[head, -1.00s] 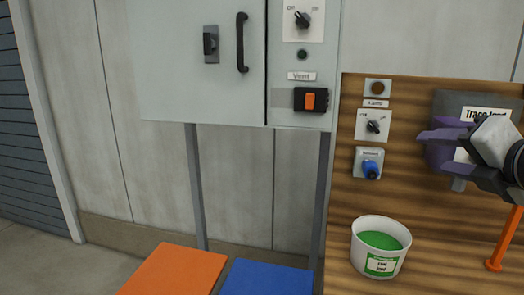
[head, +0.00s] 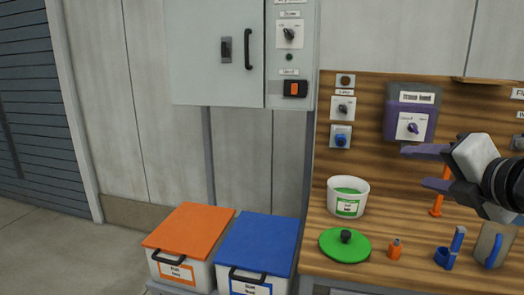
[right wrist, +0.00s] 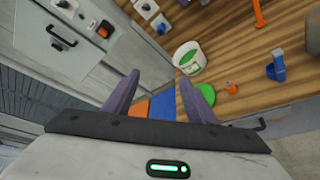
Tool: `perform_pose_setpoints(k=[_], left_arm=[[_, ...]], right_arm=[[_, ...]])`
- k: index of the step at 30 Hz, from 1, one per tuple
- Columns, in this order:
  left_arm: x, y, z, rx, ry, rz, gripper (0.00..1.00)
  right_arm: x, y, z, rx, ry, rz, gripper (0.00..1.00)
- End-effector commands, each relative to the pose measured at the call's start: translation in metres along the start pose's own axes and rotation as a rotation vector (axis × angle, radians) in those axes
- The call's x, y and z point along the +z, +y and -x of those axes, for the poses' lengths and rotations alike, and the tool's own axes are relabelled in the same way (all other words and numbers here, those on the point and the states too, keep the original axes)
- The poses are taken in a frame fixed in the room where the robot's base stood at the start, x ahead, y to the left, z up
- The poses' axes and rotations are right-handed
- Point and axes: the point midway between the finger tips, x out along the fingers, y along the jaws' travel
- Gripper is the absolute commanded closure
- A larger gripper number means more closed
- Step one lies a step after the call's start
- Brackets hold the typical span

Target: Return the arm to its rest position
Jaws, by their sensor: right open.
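My right gripper (head: 428,168) is open and empty, with purple-grey fingers pointing left in the head view. My left gripper is not in view.
A wooden bench carries a white tub (head: 347,204) with green contents, a green lid (head: 330,247), an orange bottle (head: 395,249), a blue holder (head: 444,257) and a mug (head: 490,243). Orange-lidded (head: 190,229) and blue-lidded (head: 257,243) bins stand left. A grey cabinet (head: 195,60) hangs above.

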Motion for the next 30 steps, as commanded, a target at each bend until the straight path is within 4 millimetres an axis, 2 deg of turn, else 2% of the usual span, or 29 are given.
perform_pose_setpoints(k=[1,8,11,14,18,23,26,30], left_arm=[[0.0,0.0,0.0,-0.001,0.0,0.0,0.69],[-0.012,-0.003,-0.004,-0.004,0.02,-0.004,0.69],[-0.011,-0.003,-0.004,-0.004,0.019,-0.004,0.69],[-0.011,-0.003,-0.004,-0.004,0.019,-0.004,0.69],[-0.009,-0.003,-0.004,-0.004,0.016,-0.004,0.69],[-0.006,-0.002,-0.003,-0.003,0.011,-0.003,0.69],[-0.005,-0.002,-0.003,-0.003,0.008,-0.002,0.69],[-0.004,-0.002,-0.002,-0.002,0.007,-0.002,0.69]], right_arm=[[-0.013,-0.004,-0.007,0.002,0.025,-0.029,0.48],[-0.068,-0.018,-0.035,0.014,0.121,-0.199,0.48],[-0.101,-0.03,-0.048,0.011,0.174,-0.311,0.48],[-0.145,-0.047,-0.061,-0.001,0.238,-0.47,0.48],[-0.215,-0.085,-0.073,-0.052,0.316,-0.767,0.48],[-0.289,-0.141,-0.07,-0.151,0.345,-1.13,0.48],[-0.332,-0.183,-0.058,-0.231,0.324,-1.359,0.48],[-0.389,-0.25,-0.026,-0.363,0.234,-1.67,0.48]])
